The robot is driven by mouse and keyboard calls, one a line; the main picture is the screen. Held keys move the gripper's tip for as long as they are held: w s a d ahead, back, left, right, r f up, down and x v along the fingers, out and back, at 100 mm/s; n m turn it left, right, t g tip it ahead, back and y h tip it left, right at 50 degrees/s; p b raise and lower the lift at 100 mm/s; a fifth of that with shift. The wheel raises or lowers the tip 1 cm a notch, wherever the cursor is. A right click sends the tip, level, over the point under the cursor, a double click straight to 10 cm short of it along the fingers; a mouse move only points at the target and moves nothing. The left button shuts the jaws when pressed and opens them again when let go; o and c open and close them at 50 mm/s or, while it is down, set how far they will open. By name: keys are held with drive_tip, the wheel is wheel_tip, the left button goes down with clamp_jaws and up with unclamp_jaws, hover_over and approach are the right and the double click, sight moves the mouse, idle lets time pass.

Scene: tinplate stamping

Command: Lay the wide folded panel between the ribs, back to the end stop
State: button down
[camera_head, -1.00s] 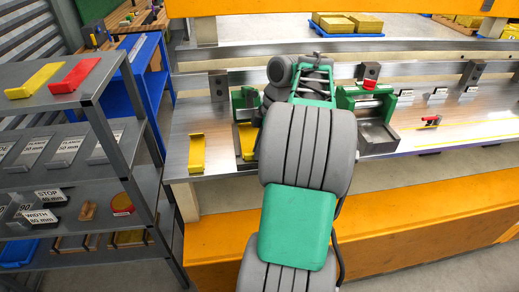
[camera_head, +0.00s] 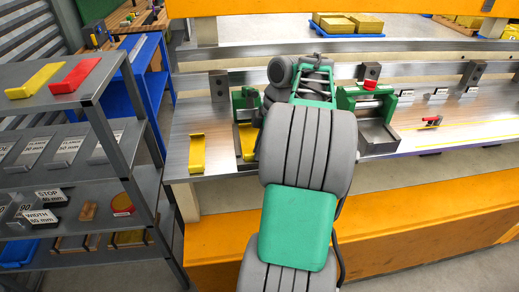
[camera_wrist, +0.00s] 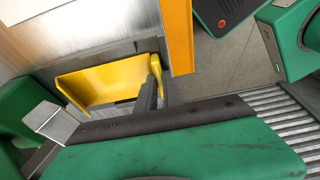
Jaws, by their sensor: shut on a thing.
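A yellow folded panel (camera_wrist: 98,82) with upturned edges shows in the wrist view. My gripper (camera_wrist: 105,108) is shut on it, with a dark finger against its right side and a pale metal block by its left. In the head view this panel (camera_head: 247,139) shows as a strip at the bench's left part, mostly covered by my arm; my gripper is hidden there. A second yellow folded piece (camera_head: 196,153) lies on the bench to its left, apart from it. I cannot pick out the ribs or the end stop.
A grey shelf (camera_head: 62,115) at left holds a yellow piece (camera_head: 35,80) and a red piece (camera_head: 75,75).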

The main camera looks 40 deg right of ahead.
drive_tip(key=shift+s+a, duration=0.1)
drive_tip(key=shift+s, duration=0.05)
drive_tip(key=c, duration=1.4)
unclamp_jaws()
drive_tip(key=shift+c, duration=0.2)
drive_tip(key=p+v, duration=0.4)
drive_tip(key=v, duration=0.4)
drive_tip(key=shift+p, duration=0.35)
drive_tip(key=shift+f, duration=0.1)
drive_tip(key=shift+s+a, duration=0.1)
